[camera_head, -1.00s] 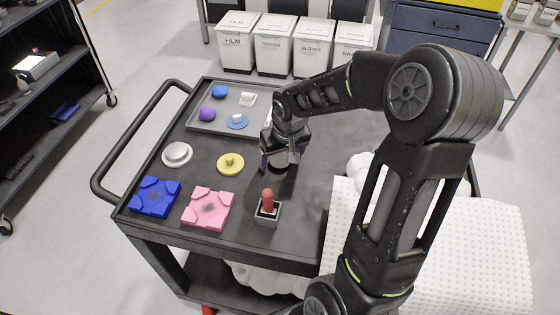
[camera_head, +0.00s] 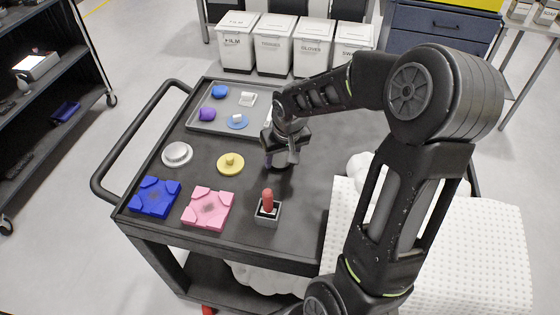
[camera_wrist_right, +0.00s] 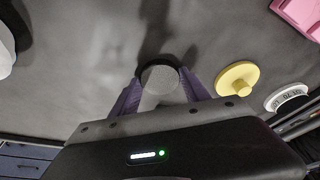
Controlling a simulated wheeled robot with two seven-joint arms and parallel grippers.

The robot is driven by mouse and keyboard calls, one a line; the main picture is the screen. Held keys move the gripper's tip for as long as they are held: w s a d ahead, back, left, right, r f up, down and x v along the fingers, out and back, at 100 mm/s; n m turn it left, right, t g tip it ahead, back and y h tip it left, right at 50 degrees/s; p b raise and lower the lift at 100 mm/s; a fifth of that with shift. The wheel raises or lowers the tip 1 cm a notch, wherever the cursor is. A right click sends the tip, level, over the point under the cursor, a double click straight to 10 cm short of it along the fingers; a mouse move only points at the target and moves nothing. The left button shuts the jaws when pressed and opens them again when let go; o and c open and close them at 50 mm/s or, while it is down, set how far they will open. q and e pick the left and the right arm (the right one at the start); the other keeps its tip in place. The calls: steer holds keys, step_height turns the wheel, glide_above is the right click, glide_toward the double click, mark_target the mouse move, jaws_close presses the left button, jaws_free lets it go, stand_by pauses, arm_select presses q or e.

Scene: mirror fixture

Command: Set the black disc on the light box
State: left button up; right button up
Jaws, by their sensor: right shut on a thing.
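My right gripper (camera_head: 280,154) is over the middle of the black cart top, pointing down. It is shut on the black disc (camera_head: 283,165), which shows only as a dark edge under the fingers. In the right wrist view, the purple fingers (camera_wrist_right: 160,88) sit on both sides of a pale grey round knob, with the disc's dark rim (camera_wrist_right: 160,61) behind it. I cannot tell whether the disc still touches the cart. A box with a bright white top (camera_head: 38,66), which may be the light box, stands on the left shelf. My left gripper is out of view.
A yellow disc (camera_head: 230,163), a white disc (camera_head: 177,154), blue (camera_head: 154,198) and pink (camera_head: 208,209) fixture blocks and a small grey box with a red piece (camera_head: 268,207) stand on the cart. A grey tray (camera_head: 197,126) with small parts lies behind.

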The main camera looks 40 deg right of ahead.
mark_target(281, 162)
steer(key=shift+c, duration=1.1)
step_height(281, 162, up, 10)
steer(key=shift+b, duration=0.3)
